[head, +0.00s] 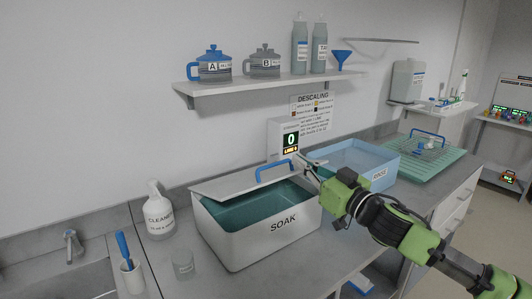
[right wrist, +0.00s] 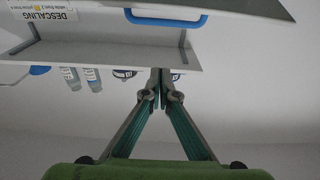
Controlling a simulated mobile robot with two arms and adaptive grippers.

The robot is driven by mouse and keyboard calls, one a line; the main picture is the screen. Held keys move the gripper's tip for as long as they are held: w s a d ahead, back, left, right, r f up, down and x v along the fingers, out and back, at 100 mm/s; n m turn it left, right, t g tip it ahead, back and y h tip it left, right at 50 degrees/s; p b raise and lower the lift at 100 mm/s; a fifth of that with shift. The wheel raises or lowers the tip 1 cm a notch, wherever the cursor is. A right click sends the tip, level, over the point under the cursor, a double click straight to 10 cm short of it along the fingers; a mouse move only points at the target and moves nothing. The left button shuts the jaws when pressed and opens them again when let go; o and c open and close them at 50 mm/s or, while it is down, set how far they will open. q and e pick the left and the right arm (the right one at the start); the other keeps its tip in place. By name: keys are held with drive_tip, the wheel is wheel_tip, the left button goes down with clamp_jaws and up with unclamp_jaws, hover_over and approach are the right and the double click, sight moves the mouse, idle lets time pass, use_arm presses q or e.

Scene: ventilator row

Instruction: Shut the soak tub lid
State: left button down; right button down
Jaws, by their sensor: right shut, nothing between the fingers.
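The soak tub (head: 262,238) is a white box marked SOAK, with teal liquid inside, on the grey counter. Its pale lid (head: 232,184) is partly open and tilted, leaving a gap above the front rim where the liquid shows. A blue handle (head: 275,168) stands on the lid. My right gripper (head: 302,162) is shut and empty by the lid's right end; I cannot tell whether it touches. In the right wrist view, its closed fingertips (right wrist: 160,78) show with the lid (right wrist: 235,7) and blue handle (right wrist: 166,20) above them. My left gripper is out of view.
A blue rinse tub (head: 350,163) stands right of the soak tub, close behind my right arm. A grey unit with a green display (head: 290,140) stands behind. A shelf (head: 262,83) hangs above.

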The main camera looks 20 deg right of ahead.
drive_tip(key=r+p, duration=0.2)
drive_tip(key=p, duration=0.2)
hover_over(279, 176)
drive_tip(key=shift+w+f, duration=0.1)
drive_tip(key=shift+w, duration=0.15)
drive_tip(key=shift+w+a+f, duration=0.2)
drive_tip(key=shift+w+a, duration=0.05)
drive_tip(key=shift+w, duration=0.25)
drive_tip(key=shift+s+d+f, duration=0.1)
drive_tip(key=shift+s+f, duration=0.15)
drive_tip(key=shift+f, duration=0.35)
drive_tip(key=shift+s+d+f, duration=0.1)
drive_tip(key=shift+s+f, duration=0.1)
drive_tip(key=shift+f, duration=0.35)
drive_tip(key=shift+s+f, duration=0.1)
drive_tip(key=shift+f, duration=0.6)
